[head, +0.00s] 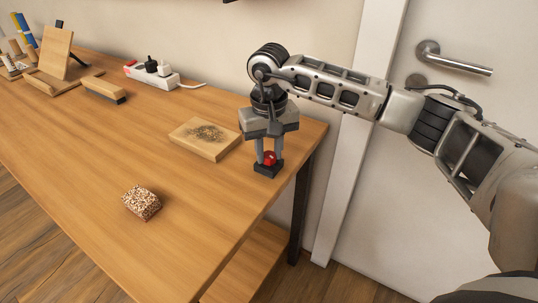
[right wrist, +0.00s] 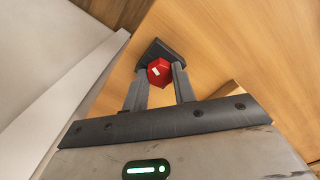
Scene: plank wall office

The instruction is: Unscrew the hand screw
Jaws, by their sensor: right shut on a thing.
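The hand screw has a red knob (head: 269,157) on a dark block (head: 268,171) near the right edge of the wooden table. The right wrist view also shows the red knob (right wrist: 159,71), with a small white mark on its face, in front of the dark block (right wrist: 158,50). My right gripper (head: 268,160) points down over the block, its two fingers on either side of the knob. It is shut on the red knob. The screw's thread is hidden. My left gripper is not in view.
A wooden board with dark specks (head: 206,138) lies left of my right gripper. A speckled brown block (head: 142,203) lies nearer the front. A power strip (head: 152,72), a brush (head: 104,89) and a wooden stand (head: 56,55) are farther back. The table's middle is clear.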

